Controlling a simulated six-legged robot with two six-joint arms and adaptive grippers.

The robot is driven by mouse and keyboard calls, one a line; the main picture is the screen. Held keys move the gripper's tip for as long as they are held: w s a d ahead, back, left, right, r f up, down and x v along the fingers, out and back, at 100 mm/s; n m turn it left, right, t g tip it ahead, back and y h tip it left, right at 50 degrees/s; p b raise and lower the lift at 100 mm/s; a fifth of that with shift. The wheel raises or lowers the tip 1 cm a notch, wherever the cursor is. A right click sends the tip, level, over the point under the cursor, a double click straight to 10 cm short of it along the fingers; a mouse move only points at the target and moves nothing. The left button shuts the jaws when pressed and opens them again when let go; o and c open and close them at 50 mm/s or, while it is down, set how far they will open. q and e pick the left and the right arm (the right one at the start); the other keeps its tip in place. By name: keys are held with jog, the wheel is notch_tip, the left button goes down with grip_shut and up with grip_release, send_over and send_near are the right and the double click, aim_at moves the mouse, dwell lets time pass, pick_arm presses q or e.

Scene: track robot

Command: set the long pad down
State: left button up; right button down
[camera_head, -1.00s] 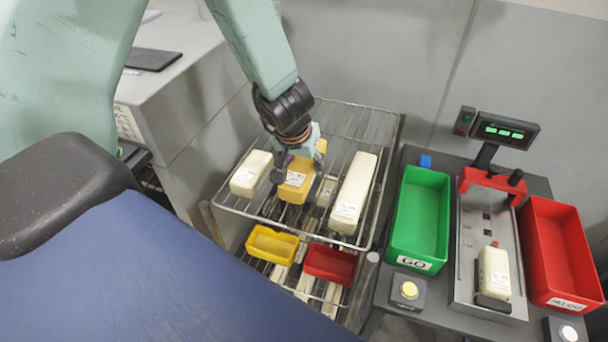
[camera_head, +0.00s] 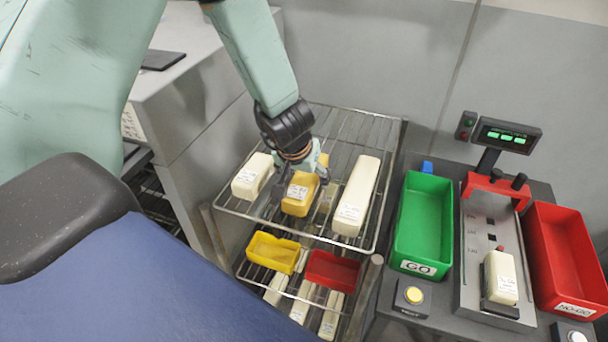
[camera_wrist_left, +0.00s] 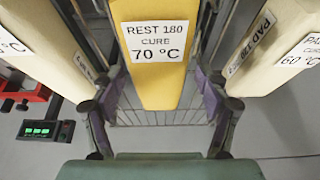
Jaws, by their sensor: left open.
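A yellow block (camera_head: 298,193) with a label lies on the top wire shelf. In the left wrist view the yellow block (camera_wrist_left: 150,85) reads "REST 180 CURE 70 °C". My left gripper (camera_head: 303,178) is over it, with the open fingers (camera_wrist_left: 157,95) on either side of the block. Whether they touch it I cannot tell. A long cream pad (camera_head: 357,192) lies on the shelf to the right of the yellow block. A shorter cream pad (camera_head: 253,174) lies to its left. My right gripper is not in view.
The wire rack (camera_head: 368,130) holds a yellow bin (camera_head: 272,253) and a red bin (camera_head: 332,270) lower down. To the right are a green GO bin (camera_head: 423,225), a gauge holding a cream pad (camera_head: 500,275) and a red NO-GO bin (camera_head: 563,255). The shelf's back is bare.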

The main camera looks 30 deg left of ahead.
pick_arm(q)
jog(key=shift+w+a+f, duration=0.1)
jog(key=shift+w+f, duration=0.05)
jog(key=shift+w, duration=0.1)
jog(key=shift+r, duration=0.2)
jog(key=p+v, duration=0.4)
jog(key=v, duration=0.5)
jog(key=shift+s+r+p, duration=0.2)
jog(key=shift+r+p, duration=0.1)
jog(key=s+d+f+m+g, duration=0.1)
jog(key=s+d+f+g, duration=0.1)
jog(key=s+f, duration=0.7)
jog(key=s+d+f+m+g+h, duration=0.1)
jog(key=s+d+f, duration=0.4)
jog(key=s+f, duration=0.5)
jog(key=s+g, duration=0.1)
jog(key=s, duration=0.7)
jog(key=shift+s+d+f, duration=0.15)
jog(key=shift+s+d, duration=0.05)
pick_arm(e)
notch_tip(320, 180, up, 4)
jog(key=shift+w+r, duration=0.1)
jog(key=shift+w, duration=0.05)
pick_arm(q)
jog(key=shift+w+f, duration=0.1)
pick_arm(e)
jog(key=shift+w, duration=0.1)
